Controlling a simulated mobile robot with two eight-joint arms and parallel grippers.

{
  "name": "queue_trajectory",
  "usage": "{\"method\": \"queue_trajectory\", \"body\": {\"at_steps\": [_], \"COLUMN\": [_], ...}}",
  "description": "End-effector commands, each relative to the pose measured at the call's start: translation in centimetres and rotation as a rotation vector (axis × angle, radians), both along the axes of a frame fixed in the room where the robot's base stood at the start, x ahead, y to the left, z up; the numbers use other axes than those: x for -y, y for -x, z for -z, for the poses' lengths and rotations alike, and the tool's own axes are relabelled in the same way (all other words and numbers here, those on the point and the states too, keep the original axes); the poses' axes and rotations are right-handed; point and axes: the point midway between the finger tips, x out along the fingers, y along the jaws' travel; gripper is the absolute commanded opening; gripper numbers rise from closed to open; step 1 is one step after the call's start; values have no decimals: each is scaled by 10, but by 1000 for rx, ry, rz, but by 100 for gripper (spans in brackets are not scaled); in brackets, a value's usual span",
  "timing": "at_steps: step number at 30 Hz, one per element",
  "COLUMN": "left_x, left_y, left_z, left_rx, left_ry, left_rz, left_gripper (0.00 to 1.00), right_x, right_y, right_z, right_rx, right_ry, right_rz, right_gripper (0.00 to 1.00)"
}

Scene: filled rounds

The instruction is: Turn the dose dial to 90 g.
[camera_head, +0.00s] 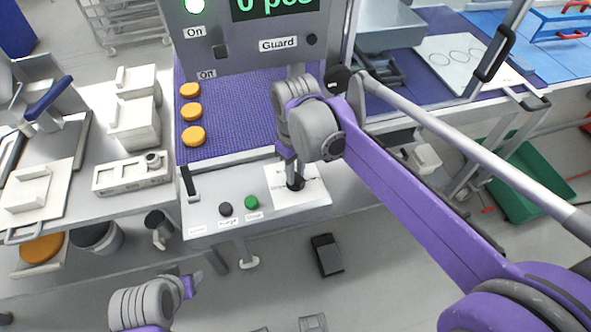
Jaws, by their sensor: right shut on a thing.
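The dose dial (296,184) is a small black knob on a white printed label (311,193), at the right of the grey control panel (200,216). My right gripper (291,168) reaches down over the dial from above and is shut on it. The gripper and wrist hide part of the dial and label, and the print is too small to read. My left gripper (190,284) is low at the left, in front of the panel and apart from it; its fingers are too small to judge.
A black button (225,209) and a green button (251,202) sit left of the dial. Behind them, orange rounds (193,136) lie on a purple belt (245,110). A display (274,6) reads "0 pcs". A grey guard bar (470,162) runs along the right.

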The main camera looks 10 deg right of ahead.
Motion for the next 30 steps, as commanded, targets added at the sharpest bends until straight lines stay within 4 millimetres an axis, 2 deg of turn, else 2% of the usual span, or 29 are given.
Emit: {"method": "queue_trajectory", "body": {"at_steps": [8,30], "left_x": [0,0], "left_y": [-1,-4], "left_z": [-7,-23], "left_rx": [2,9], "left_ry": [0,0], "left_rz": [0,0], "left_gripper": [50,50], "right_x": [0,1], "right_y": [0,0], "right_z": [-1,-1], "right_rx": [0,0], "right_ry": [0,0], "right_rz": [168,820], "right_gripper": [0,0]}}
